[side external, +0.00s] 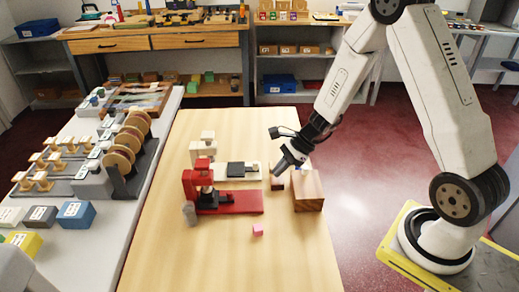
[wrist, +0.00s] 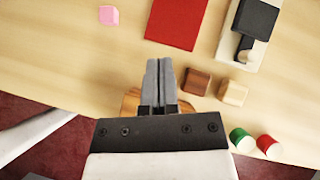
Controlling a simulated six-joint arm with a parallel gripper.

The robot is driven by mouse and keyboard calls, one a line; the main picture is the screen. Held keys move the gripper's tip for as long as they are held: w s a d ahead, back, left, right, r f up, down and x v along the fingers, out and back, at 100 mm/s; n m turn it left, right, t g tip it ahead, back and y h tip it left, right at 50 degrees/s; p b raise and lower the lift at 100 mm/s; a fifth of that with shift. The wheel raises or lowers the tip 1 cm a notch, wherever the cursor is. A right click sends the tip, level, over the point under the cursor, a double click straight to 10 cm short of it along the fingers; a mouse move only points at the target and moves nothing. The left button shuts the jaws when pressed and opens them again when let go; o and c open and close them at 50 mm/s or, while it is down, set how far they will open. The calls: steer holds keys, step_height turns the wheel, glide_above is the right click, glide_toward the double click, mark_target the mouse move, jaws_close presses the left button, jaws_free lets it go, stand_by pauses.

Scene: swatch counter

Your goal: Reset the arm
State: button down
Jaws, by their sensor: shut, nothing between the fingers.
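My gripper (side external: 279,171) is shut and empty in the side view, above the table beside a large wooden block (side external: 308,190). In the wrist view its closed fingers (wrist: 159,64) point over bare tabletop, and part of the wooden block (wrist: 131,103) shows behind them. A small dark brown cube (wrist: 196,81) lies just right of the fingers; in the side view it sits below my gripper (side external: 277,185). A lighter wooden cube (wrist: 233,92) lies beside it in the wrist view.
A red press (side external: 233,203) and a white press (side external: 247,179) stand left of my gripper. A pink cube (side external: 258,230) and grey cylinder (side external: 190,214) are nearby. Green (wrist: 242,140) and red (wrist: 268,146) round-topped pieces stand near the table edge.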

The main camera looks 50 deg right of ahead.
steer(key=s+a+r+n+h, duration=0.1)
steer(key=s+r+n+h, duration=0.2)
steer(key=n, duration=0.8)
steer(key=s+a+r+n+g+h, duration=0.1)
steer(key=s+r+n+h, duration=0.3)
steer(key=n, duration=0.7)
steer(key=s+a+r, duration=0.1)
steer(key=s+r, duration=0.1)
steer(key=s, duration=0.2)
steer(key=shift+s+r, duration=0.15)
